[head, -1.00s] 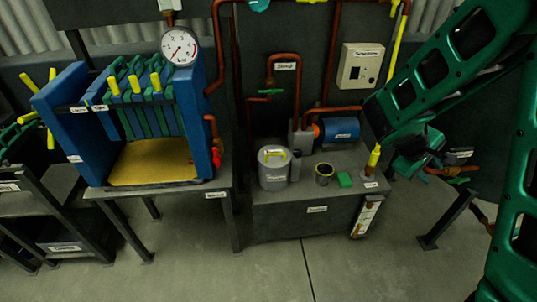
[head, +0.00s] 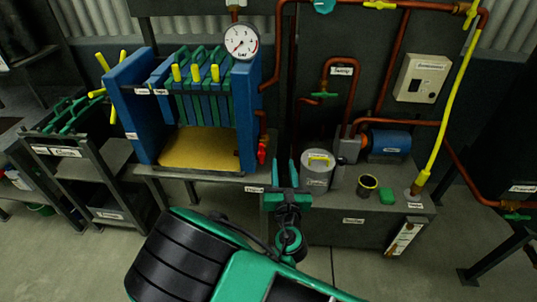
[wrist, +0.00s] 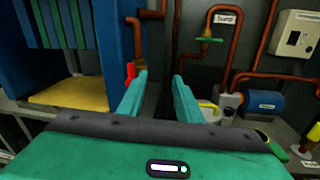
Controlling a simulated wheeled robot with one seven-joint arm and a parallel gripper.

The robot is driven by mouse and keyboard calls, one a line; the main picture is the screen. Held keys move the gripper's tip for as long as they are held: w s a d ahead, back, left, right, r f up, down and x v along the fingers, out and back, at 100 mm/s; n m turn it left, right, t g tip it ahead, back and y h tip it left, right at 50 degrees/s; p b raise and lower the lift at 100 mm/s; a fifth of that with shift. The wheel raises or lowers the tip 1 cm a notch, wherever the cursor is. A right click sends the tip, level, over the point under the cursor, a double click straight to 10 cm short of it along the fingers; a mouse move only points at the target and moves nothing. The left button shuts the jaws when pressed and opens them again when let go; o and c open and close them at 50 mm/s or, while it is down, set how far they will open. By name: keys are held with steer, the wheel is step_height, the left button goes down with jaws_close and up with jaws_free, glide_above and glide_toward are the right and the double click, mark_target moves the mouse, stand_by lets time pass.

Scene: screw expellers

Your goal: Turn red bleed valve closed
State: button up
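The red bleed valve (head: 262,152) is a small red handle on the copper pipe at the right side of the blue filter press (head: 247,100). Its red handle (wrist: 130,71) stands upright just beyond the left finger in the wrist view, partly hidden by that finger. My gripper (head: 286,172) is open and empty, its two green fingers pointing away from me. In the head view it sits to the right of the valve and a little lower, and I see no contact.
A pressure gauge (head: 241,41) tops the press. Copper pipes run behind.

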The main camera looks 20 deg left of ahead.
mark_target(262, 150)
steer(key=s+a+f+n+g+y, duration=0.1)
steer(key=s+a+f+n+y, duration=0.1)
steer(key=s+a+n, duration=0.15)
steer(key=shift+m, duration=0.25)
steer(key=x, duration=1.1)
steer(key=shift+a+r, duration=0.1)
steer(key=shift+r, duration=0.15)
